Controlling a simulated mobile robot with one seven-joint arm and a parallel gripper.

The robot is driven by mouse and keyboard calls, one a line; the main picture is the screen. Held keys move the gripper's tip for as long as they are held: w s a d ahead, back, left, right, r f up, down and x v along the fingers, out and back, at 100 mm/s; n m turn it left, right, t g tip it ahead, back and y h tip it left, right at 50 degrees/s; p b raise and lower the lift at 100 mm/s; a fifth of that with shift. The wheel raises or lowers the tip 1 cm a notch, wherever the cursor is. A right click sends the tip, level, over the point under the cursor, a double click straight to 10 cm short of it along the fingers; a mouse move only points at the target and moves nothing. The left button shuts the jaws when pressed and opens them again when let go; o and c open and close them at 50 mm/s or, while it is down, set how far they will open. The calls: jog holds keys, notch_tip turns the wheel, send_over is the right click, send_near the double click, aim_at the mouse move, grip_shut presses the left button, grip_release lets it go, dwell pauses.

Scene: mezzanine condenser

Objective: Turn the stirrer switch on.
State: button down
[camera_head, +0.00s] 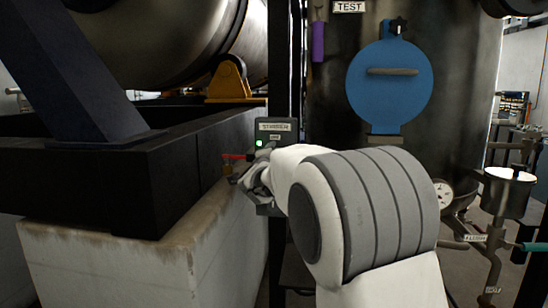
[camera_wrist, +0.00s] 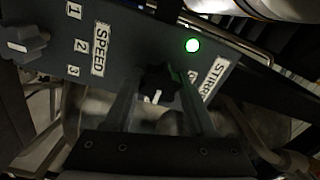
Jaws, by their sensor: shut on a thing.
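The stirrer control box (camera_head: 285,127) is a dark box on a post in the middle of the head view. Its label reads as the stirrer's, and a green lamp (camera_head: 259,143) glows on its face. In the wrist view the green lamp (camera_wrist: 192,45) is lit beside the partly hidden stirrer label (camera_wrist: 215,78). The black stirrer switch knob (camera_wrist: 154,76) has a pale pointer mark. My gripper (camera_wrist: 160,98) is shut on this knob, one finger on each side. In the head view my gripper (camera_head: 250,178) partly covers the box's lower part.
A speed knob (camera_wrist: 24,44) with marks 1, 2 and 3 is on the same panel. A red-handled part (camera_head: 237,156) is close left of my gripper. A dark frame on a concrete plinth (camera_head: 120,255) stands left. A tank with a blue round hatch (camera_head: 390,95) stands behind.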

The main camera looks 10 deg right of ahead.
jog(key=shift+c, duration=1.2)
grip_release()
jog(key=p+v, duration=0.2)
jog(key=v, duration=1.5)
jog(key=shift+s, duration=0.2)
jog(key=shift+r, duration=0.1)
